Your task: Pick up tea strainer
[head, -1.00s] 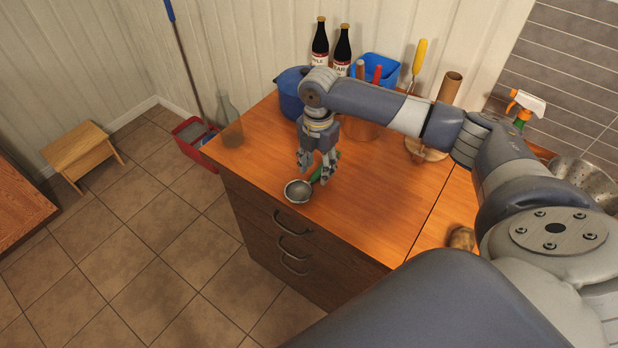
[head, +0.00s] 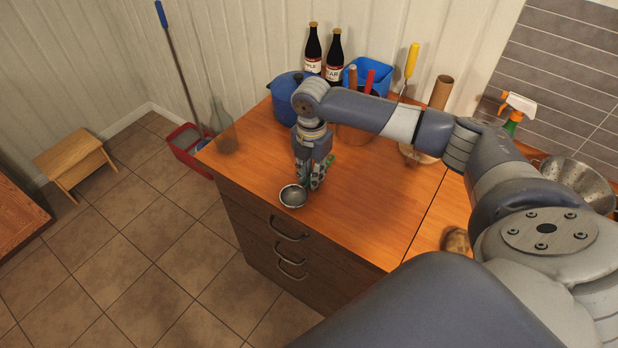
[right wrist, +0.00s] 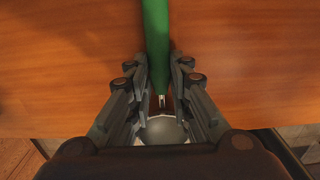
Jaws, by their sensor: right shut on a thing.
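The tea strainer has a round metal bowl (head: 293,196) near the front left edge of the wooden counter. Its green handle (right wrist: 156,40) runs up the middle of the right wrist view, and part of the bowl (right wrist: 165,130) shows below. My right gripper (head: 309,184) is down at the counter, just behind the bowl. In the right wrist view its two fingers (right wrist: 160,90) are closed on either side of the handle near the bowl. In the head view the fingers mostly hide the handle. My left gripper is not in view.
Behind my right gripper stand a blue pot (head: 285,98), two dark bottles (head: 334,58) and a utensil holder (head: 354,135). A glass bottle (head: 224,128) stands at the counter's left edge.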

